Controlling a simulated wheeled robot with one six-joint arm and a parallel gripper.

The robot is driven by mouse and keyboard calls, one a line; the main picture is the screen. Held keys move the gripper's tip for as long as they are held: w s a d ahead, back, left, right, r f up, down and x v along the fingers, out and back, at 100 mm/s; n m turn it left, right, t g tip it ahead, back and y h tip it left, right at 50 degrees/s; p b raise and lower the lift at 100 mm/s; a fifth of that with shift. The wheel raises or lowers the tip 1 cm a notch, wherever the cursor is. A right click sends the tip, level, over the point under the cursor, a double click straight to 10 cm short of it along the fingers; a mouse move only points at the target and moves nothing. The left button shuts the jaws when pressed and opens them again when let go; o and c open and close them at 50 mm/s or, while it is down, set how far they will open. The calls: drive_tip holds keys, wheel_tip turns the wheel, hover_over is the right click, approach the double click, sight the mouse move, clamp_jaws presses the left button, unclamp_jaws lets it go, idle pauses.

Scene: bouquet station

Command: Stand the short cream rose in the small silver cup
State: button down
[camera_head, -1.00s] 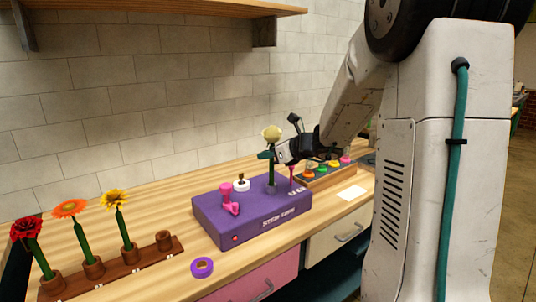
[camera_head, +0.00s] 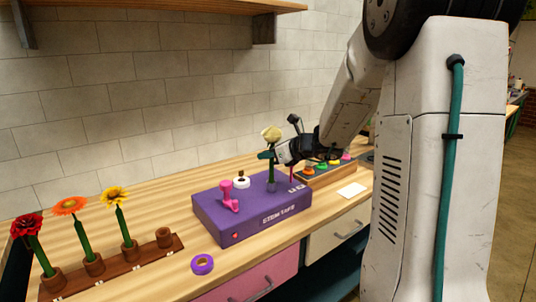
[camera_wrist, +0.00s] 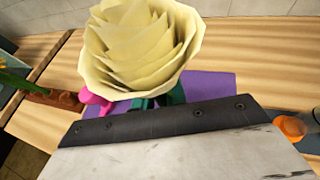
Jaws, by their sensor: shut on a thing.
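The short cream rose (camera_head: 272,134) stands upright above the purple stem-tape box (camera_head: 250,212). My gripper (camera_head: 267,156) is shut on its stem, just below the bloom. In the wrist view the pale, layered bloom of the rose (camera_wrist: 142,47) fills the upper middle and hides most of the fingers; green shows below it. The lower stem reaches down to the top of the purple box. A small grey piece is at the stem's foot; I cannot tell whether it is the silver cup or part of the box.
A pink fitting (camera_head: 229,197) and a white round piece (camera_head: 241,182) are on the box. A purple tape roll (camera_head: 202,264) lies in front. A brown rack (camera_head: 112,270) holds three flowers at left, with one empty holder (camera_head: 164,237). A tray of coloured pieces (camera_head: 330,173) stands right.

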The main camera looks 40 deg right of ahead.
drive_tip(key=shift+f, duration=0.1)
drive_tip(key=c, duration=0.8)
unclamp_jaws()
drive_tip(key=v, duration=0.9)
idle(0.5)
idle(0.7)
